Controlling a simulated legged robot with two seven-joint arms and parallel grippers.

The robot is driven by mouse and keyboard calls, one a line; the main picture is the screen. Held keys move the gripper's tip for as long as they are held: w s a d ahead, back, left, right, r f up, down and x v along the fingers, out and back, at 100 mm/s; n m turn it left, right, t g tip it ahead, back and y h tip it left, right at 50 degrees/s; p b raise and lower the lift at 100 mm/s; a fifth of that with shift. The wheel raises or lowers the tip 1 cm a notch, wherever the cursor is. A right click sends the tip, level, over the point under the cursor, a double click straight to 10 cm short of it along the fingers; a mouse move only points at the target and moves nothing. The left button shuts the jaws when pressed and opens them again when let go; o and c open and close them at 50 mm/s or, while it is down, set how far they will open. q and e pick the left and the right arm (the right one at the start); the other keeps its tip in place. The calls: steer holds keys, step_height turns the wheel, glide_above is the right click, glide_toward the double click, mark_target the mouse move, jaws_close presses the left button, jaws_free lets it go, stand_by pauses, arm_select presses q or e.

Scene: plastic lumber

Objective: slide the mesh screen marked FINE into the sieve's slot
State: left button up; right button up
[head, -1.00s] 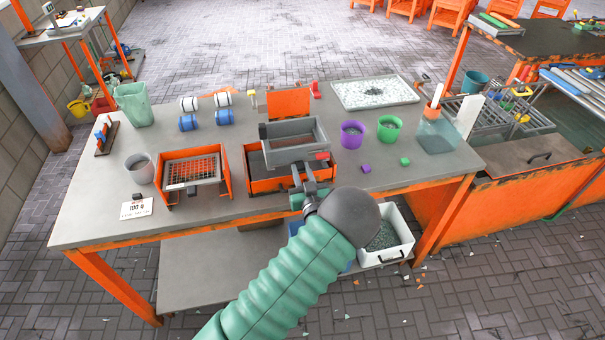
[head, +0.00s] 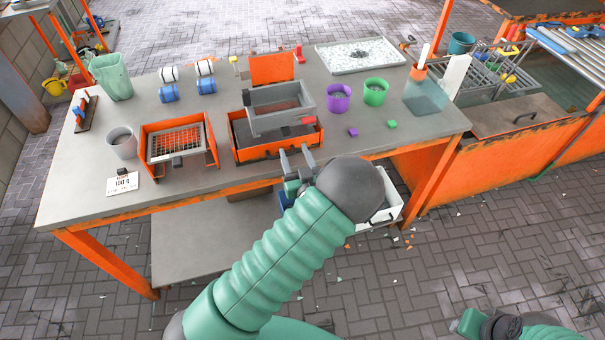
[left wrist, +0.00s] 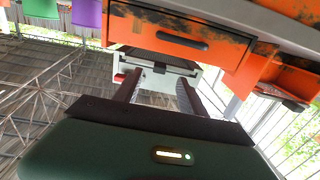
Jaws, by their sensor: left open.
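An orange-fronted unit (head: 246,153) stands at the bench's front edge, with a grey rectangular frame (head: 262,122) raised over it. A red tag sits at the frame's front right corner. Left of it is an orange frame with a wire mesh (head: 175,142). I cannot read FINE anywhere, nor tell which piece is the marked screen. My left gripper (head: 296,158) is open and empty, just in front of the orange unit. In the left wrist view its fingers (left wrist: 157,92) are apart, with the grey frame (left wrist: 157,64) beyond. Part of my right arm shows bottom right; its fingers are unclear.
A purple cup (head: 338,99) and a green cup (head: 375,93) stand to the right, with small blocks before them. A white speckled tray (head: 360,55) lies behind. A grey cup (head: 122,144) and a white label card (head: 123,184) are at left. A white bin is below.

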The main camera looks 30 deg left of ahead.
arm_select(q)
steer(key=v, duration=0.9)
steer(key=shift+d+b, duration=0.2)
steer(key=shift+b, duration=0.1)
steer(key=w+d+f+m+g+h, duration=0.2)
steer(key=d+f+m+g+h, duration=0.15)
steer(key=d+h, duration=0.6)
steer(key=s+r+m+g+h, duration=0.1)
steer(key=s+m+g+h, duration=0.3)
steer(key=s, duration=1.2)
steer(key=shift+a+r+m+g, duration=0.3)
steer(key=shift+m+g, duration=0.55)
steer(key=shift+m, duration=0.3)
steer(key=shift+w, duration=0.1)
